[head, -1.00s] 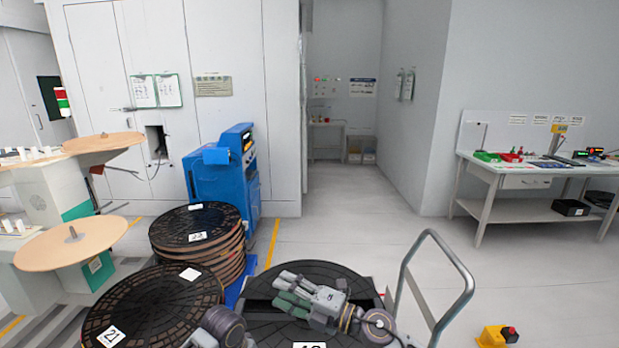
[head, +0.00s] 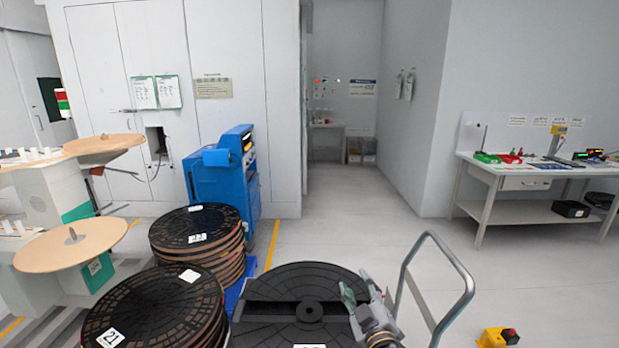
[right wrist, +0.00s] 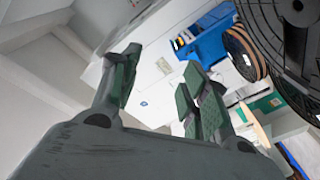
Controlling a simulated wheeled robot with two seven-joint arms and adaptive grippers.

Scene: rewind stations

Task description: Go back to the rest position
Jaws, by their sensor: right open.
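My right gripper (head: 356,294) is at the lower middle of the head view, over the right edge of a black reel (head: 290,280) on a cart. In the right wrist view the fingers of my right gripper (right wrist: 160,90) are spread apart with nothing between them. The black reel also shows at the upper right of that view (right wrist: 285,45). My left gripper does not show in the head view.
Stacked reels (head: 150,312) and a second stack (head: 197,226) stand to the left. The cart's handle (head: 466,300) rises at the right. A blue machine (head: 222,180) stands behind.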

